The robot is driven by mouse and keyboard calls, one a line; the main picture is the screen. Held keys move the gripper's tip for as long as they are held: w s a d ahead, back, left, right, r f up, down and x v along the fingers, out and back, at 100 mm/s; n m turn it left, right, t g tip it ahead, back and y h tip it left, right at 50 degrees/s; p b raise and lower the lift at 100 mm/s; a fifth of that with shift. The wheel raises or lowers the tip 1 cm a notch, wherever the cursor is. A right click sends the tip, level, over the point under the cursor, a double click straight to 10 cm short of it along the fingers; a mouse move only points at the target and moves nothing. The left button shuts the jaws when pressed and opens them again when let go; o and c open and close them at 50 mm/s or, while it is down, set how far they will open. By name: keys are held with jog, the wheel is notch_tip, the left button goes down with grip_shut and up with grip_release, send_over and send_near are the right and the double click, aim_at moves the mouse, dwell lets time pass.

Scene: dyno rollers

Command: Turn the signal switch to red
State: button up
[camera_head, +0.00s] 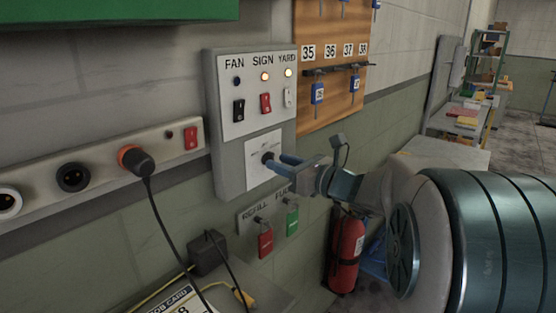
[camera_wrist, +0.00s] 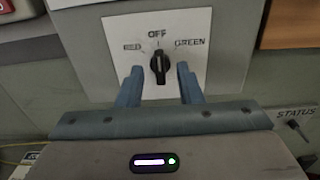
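The signal switch is a black rotary knob (camera_wrist: 159,66) on a white plate (camera_wrist: 203,24) marked RED at left, OFF at top and GREEN at right. In the wrist view its pointer is upright, toward OFF. In the head view the knob (camera_head: 268,158) sits low on the grey wall panel (camera_head: 230,178). My gripper (camera_wrist: 161,80) faces the plate with its two blue fingers apart, one on each side of the knob and just below it in the picture. I see no finger touching the knob. In the head view my gripper (camera_head: 284,165) is close in front of the plate.
Above are FAN, SIGN and YARD switches (camera_head: 265,103) with lamps. A power strip (camera_head: 100,173) with a plugged black cable is at left. A key board (camera_head: 331,110) hangs at right. Red and green padlocks (camera_head: 265,240) and a fire extinguisher (camera_head: 345,250) are below.

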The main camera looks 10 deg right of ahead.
jog(key=shift+x, duration=0.8)
jog(key=shift+s, duration=0.1)
grip_shut()
